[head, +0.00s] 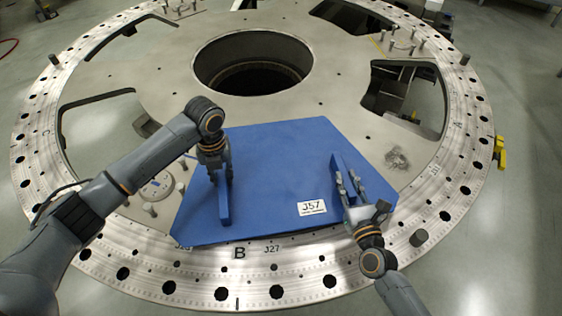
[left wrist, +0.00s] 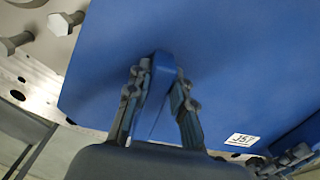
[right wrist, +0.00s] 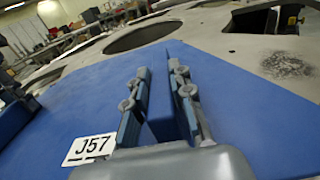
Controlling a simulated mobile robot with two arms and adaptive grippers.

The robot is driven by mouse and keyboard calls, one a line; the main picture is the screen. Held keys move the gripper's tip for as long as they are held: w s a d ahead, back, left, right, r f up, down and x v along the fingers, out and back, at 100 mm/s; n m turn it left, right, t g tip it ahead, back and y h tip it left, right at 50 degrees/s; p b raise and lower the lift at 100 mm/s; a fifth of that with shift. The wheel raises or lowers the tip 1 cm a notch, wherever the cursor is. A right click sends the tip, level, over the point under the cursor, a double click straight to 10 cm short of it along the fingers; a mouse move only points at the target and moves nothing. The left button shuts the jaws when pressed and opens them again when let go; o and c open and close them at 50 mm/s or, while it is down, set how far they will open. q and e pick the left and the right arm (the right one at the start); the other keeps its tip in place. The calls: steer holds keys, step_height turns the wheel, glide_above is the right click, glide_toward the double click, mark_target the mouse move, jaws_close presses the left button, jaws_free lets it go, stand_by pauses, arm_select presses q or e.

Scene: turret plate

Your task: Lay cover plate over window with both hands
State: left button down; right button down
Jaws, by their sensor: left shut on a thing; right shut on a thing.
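The blue cover plate (head: 272,170), with a white label J57 (head: 312,207), lies on or just above the near part of the round turret plate (head: 160,80); I cannot tell whether it touches. It hides whatever is under it. My left gripper (head: 222,178) is shut on the plate's left upright handle (head: 223,205); the handle also shows in the left wrist view (left wrist: 155,90). My right gripper (head: 347,183) is shut on the right upright handle (head: 343,172), which also shows in the right wrist view (right wrist: 165,115).
A large round hole (head: 252,65) is in the middle of the turret plate. An open window (head: 405,95) is at the right and another (head: 100,120) at the left. Bolts (head: 150,208) stand left of the cover plate.

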arm_select(q)
steer(key=shift+w+a+r, duration=0.1)
steer(key=shift+w+r, duration=0.05)
steer(key=shift+w, duration=0.15)
arm_select(e)
steer(key=shift+w+d+r, duration=0.1)
steer(key=shift+w+r, duration=0.15)
steer(key=shift+w, duration=0.1)
arm_select(q)
steer(key=shift+s, duration=0.2)
arm_select(e)
steer(key=shift+s+r, duration=0.1)
steer(key=shift+s, duration=0.1)
arm_select(q)
steer(key=shift+w, duration=0.1)
arm_select(e)
steer(key=shift+w+f, duration=0.1)
steer(key=shift+f, duration=0.1)
